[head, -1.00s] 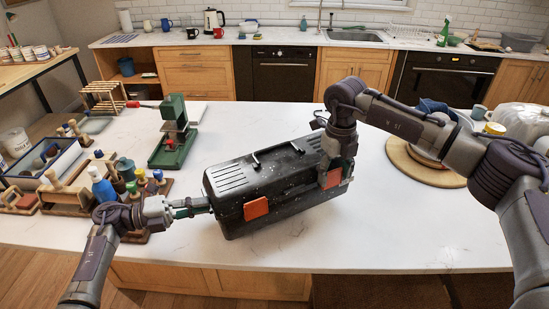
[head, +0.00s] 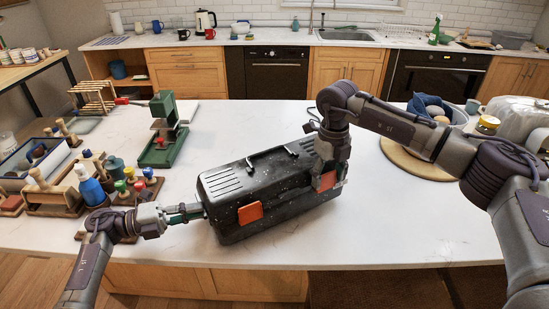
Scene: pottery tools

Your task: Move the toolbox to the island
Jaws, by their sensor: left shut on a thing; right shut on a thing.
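The black toolbox (head: 285,210) with orange latches and a dark lid handle is at the front middle of the white island top (head: 400,230). It sits at a slant, its right end farther back. My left gripper (head: 198,212) is shut at the toolbox's left end. My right gripper (head: 328,182) is shut at its right end, by the right orange latch, and partly hides that end. I cannot tell whether the toolbox's underside touches the island top.
A green press (head: 166,135) stands behind and left of the toolbox. Stamps, a blue bottle (head: 90,187) and trays crowd the island's left side. A round wooden board (head: 410,165) with a blue-draped bowl lies at right. The front right surface is clear.

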